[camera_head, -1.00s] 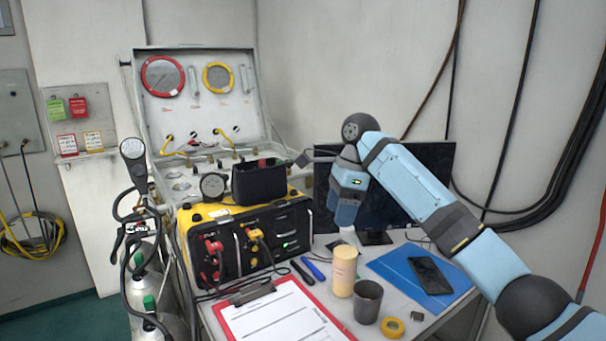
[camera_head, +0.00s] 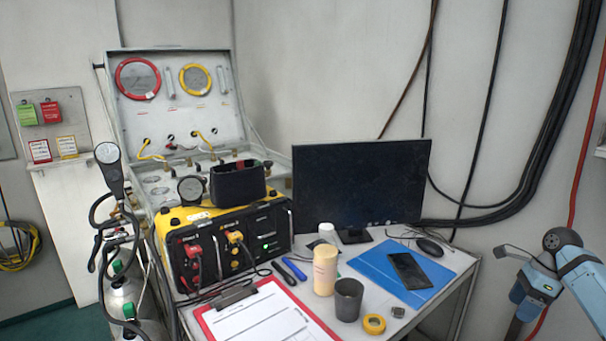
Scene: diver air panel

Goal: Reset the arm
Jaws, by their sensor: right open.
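My right arm comes in from the lower right edge with blue and dark links. My right gripper (camera_head: 512,252) shows as a thin dark part to the right of the table, in front of the bare wall. It is open, with nothing seen in it. It is apart from the table and from everything on it. My left arm and left gripper are not in view.
The table holds a monitor (camera_head: 362,182), blue folder (camera_head: 376,263), phone (camera_head: 409,271), dark cup (camera_head: 348,299), cream cylinder (camera_head: 325,270), tape roll (camera_head: 374,323), clipboard (camera_head: 268,318) and yellow-black panel unit (camera_head: 222,248). Cables (camera_head: 560,130) hang on the right wall.

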